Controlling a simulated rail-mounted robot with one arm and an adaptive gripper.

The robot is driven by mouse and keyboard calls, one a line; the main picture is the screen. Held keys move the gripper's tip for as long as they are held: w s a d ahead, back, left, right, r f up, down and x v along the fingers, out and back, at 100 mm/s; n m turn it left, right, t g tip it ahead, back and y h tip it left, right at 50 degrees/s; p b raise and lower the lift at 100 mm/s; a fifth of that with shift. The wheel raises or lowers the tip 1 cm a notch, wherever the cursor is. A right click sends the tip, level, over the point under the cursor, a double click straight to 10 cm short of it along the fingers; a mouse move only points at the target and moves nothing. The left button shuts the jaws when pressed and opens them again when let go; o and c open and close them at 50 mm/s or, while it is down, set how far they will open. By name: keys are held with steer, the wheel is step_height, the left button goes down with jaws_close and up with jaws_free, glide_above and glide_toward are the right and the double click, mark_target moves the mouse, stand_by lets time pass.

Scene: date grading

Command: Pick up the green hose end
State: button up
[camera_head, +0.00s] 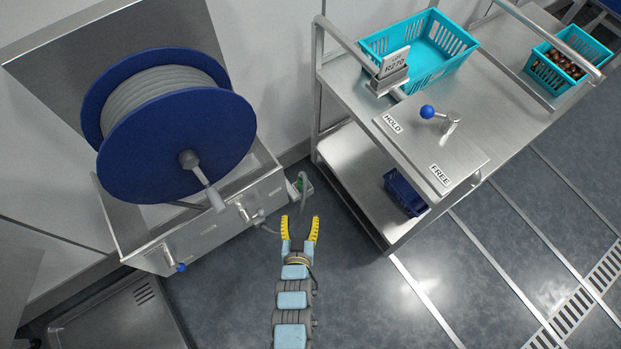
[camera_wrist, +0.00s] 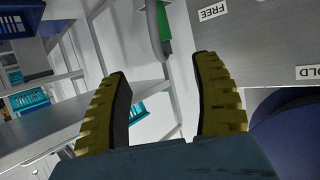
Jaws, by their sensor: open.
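The green hose end (camera_head: 299,184) is small in the head view, at the right side of the hose reel's steel stand, with grey hose curving down beside it. In the wrist view the green part (camera_wrist: 163,27) shows at the top centre on a grey hose (camera_wrist: 153,30), beyond the fingertips. My gripper (camera_head: 300,219) has two yellow fingers spread apart with nothing between them. It lies just below the hose end in the head view. The fingers also show in the wrist view (camera_wrist: 162,66). The hose end's distance from the fingertips is hard to tell.
A blue reel (camera_head: 213,125) of grey hose sits on a steel stand (camera_head: 205,238) at left. A steel trolley (camera_head: 345,95) stands at right, with a blue-knobbed lever (camera_head: 428,112) and a turquoise crate (camera_head: 445,75). A dark blue basket (camera_head: 402,198) is on its lower shelf.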

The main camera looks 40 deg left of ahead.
mark_target(302, 186)
steer(key=b+x, duration=0.3)
steer(key=x, duration=0.9)
steer(key=shift+f, duration=0.25)
steer(key=shift+w+a+f+b, duration=0.15)
steer(key=shift+w+f+b, duration=0.05)
steer(key=shift+f+b, duration=0.15)
steer(key=shift+b+x, duration=1)
steer(key=shift+x, duration=1.3)
jaws_close()
